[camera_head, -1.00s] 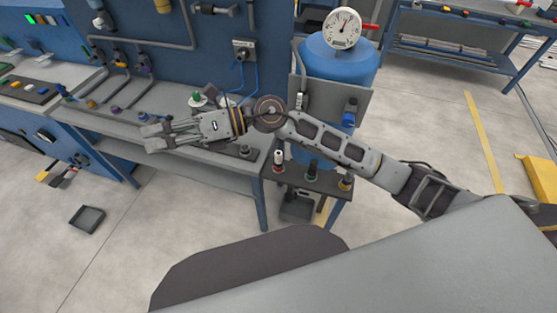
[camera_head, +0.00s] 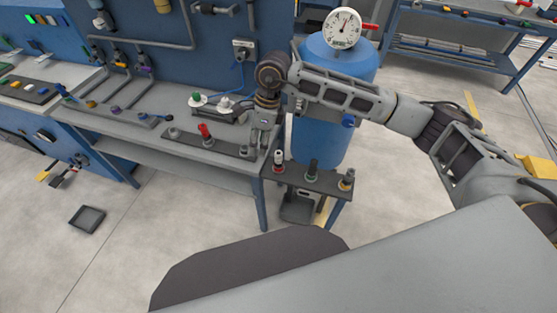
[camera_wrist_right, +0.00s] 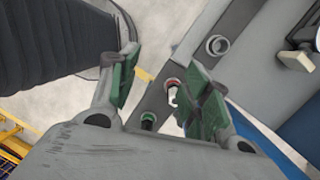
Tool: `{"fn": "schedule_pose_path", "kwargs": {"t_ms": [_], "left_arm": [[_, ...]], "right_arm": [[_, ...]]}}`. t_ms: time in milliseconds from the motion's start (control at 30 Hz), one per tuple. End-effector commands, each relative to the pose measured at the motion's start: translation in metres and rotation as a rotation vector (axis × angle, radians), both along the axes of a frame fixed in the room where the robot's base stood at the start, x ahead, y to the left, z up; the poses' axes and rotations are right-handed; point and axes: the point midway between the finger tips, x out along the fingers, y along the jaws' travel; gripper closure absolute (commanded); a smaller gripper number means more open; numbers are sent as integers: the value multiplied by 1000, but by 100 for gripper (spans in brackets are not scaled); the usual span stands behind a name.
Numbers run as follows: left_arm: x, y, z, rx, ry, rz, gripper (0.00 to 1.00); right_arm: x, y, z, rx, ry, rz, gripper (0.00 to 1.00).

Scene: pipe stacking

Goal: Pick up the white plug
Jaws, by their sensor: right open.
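A small white plug (camera_head: 278,158) with a red ring stands upright at the left end of the small dark stand. It also shows in the right wrist view (camera_wrist_right: 173,96), between and beyond the fingers, close to the right finger. My right gripper (camera_head: 262,145) points down over the right end of the bench, left of the plug and slightly above it in the picture. In the wrist view its green-padded fingers (camera_wrist_right: 163,68) are apart with nothing between them. I see no contact with the plug. My left gripper is out of view.
The dark stand (camera_head: 295,180) also holds a green-ringed plug (camera_head: 311,169) and a yellowish one (camera_head: 346,180). A red piece (camera_head: 206,135) stands on the bench. A blue tank (camera_head: 325,135) with a gauge (camera_head: 342,28) is behind the stand.

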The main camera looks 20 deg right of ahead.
Motion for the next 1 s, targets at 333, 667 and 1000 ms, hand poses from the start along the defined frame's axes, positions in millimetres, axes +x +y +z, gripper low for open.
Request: {"fn": "schedule_pose_path", "kwargs": {"t_ms": [333,667,1000], "left_arm": [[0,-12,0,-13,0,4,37],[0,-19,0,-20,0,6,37],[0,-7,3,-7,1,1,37]], "right_arm": [[22,-66,8,-241,-36,-28,52],[23,-67,7,-244,-35,-29,52],[22,-67,-17,-243,-31,-30,52]]}}
